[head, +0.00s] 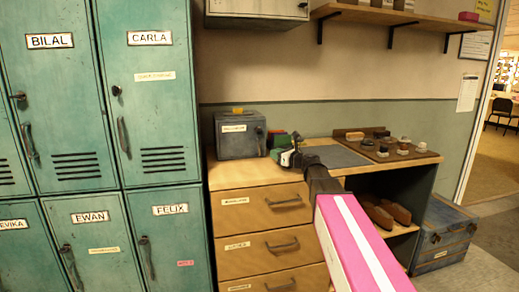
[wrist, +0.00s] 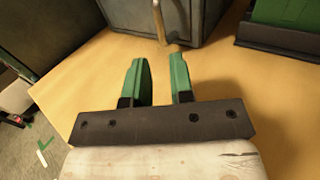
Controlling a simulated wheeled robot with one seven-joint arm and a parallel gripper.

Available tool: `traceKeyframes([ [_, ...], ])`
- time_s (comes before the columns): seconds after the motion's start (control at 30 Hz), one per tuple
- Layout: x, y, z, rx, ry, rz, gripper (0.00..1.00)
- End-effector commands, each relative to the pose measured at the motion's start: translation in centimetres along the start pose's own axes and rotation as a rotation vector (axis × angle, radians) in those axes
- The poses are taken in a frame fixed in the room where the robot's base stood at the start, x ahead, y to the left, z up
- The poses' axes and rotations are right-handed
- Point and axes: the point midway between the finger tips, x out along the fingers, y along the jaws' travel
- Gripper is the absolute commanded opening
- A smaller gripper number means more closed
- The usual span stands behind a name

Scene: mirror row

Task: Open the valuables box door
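The valuables box (head: 235,138) is a grey metal box with a small label, standing on the left end of the wooden counter. Its door looks closed. In the wrist view, the front of the box (wrist: 205,18) is at the top, with its metal handle (wrist: 158,18) hanging down. My gripper (wrist: 159,62) has two green fingers set apart with nothing between them. The fingertips lie just short of the handle's lower end, roughly in line with it. In the head view, my gripper (head: 283,152) is over the counter, right of the box; its fingers are partly hard to make out.
The wooden counter (head: 225,178) has drawers below. Green and dark items (head: 281,140) stand close right of the box; a dark green holder (wrist: 285,25) shows there. A tray of small objects (head: 405,150) lies further right. Teal lockers (head: 160,100) stand left.

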Motion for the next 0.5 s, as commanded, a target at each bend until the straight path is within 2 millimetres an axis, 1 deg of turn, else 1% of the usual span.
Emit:
traceKeyframes([
  [0.17, 2.6, -0.2, 0.0, 0.000, 0.000, 0.001, 0.22],
  [0.4, 7.0, -0.2, 0.0, 0.000, 0.000, 0.001, 0.22],
  [0.5, 8.4, -0.1, 0.0, 0.000, 0.000, 0.001, 0.22],
])
